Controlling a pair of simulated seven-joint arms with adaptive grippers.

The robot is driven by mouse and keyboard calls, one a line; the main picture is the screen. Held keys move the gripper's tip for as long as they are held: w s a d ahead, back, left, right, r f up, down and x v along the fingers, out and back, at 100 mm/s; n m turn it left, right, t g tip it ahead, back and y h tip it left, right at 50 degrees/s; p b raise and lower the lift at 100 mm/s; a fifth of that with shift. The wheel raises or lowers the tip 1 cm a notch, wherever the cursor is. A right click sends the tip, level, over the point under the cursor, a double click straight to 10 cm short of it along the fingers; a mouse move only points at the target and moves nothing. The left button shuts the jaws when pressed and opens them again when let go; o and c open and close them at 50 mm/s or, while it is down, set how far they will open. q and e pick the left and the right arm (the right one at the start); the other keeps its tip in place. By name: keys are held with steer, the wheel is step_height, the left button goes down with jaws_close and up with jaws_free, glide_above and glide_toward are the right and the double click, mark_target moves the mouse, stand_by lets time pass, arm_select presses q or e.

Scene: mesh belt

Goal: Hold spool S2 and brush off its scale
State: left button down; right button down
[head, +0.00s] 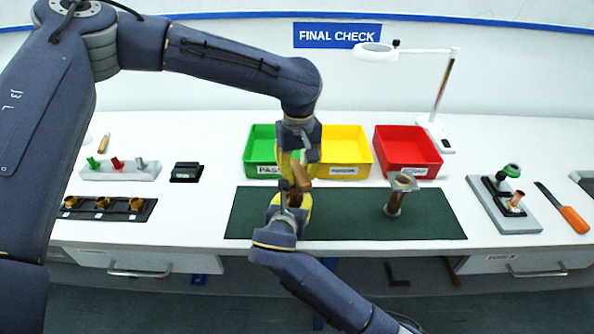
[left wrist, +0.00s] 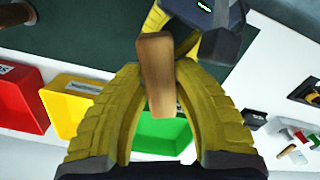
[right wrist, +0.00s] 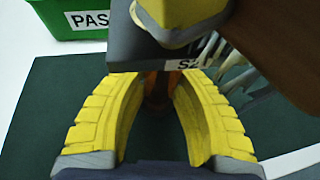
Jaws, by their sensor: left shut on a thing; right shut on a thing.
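My left gripper (head: 298,160) is shut on a wooden-handled brush (left wrist: 158,75), its handle standing between the yellow fingers in the left wrist view. My right gripper (head: 292,205), just below it, is shut on spool S2. In the right wrist view the spool's grey flange with the S2 label (right wrist: 185,65) sits above the fingers, and its dark coppery body (right wrist: 160,92) is between them. The brush's pale bristles (right wrist: 228,72) are beside the flange at its right; whether they touch it I cannot tell. Any scale on the spool is not clear.
Another coppery spool (head: 394,202) stands on the green mat (head: 350,220) to the right. Green (head: 260,150), yellow (head: 354,160) and red (head: 408,150) bins line the back. A grey fixture (head: 510,215) and an orange-handled tool (head: 573,218) lie right.

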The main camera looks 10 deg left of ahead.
arm_select(q)
steer(key=shift+r, duration=3.5)
arm_select(e)
steer(key=c, duration=1)
jaws_free()
